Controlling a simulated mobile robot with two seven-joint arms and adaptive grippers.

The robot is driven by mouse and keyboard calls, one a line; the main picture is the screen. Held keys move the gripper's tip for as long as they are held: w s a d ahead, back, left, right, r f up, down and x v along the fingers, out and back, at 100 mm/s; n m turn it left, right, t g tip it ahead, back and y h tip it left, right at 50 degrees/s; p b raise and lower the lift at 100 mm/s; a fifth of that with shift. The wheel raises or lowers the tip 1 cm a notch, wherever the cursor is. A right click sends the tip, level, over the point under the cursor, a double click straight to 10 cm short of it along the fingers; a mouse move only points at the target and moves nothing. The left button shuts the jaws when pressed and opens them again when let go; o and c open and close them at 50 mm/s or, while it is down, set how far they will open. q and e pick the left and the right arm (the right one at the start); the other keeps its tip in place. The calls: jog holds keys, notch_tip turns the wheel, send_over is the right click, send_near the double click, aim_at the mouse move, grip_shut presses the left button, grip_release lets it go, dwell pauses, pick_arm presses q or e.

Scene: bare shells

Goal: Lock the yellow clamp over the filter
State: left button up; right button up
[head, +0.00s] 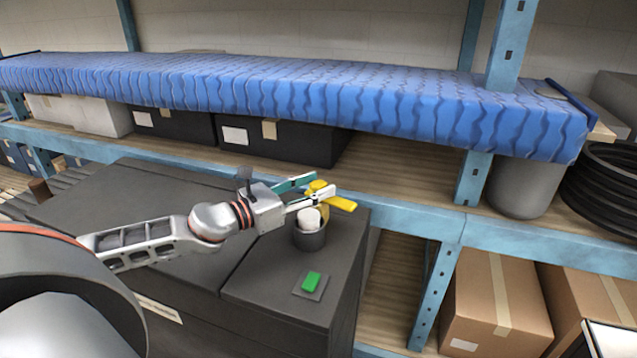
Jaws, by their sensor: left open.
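The yellow clamp (343,203) stands raised at the back of a dark round holder (310,238) on the dark cabinet top. The white filter (308,219) sits in that holder, its top showing above the rim. My left gripper (322,190) comes in from the left with its fingers apart, at the yellow clamp; one finger is teal and one is white. The fingers partly hide the clamp, and I cannot tell whether they touch it. My right gripper is not in view.
Behind is a blue-framed shelf with a blue wrapped load (300,95) above. Cardboard boxes (495,305) stand lower right.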

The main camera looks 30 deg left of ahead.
pick_arm(q)
jog(key=shift+w+d, duration=0.15)
jog(key=shift+w, duration=0.35)
jog(key=shift+d, duration=0.1)
grip_shut()
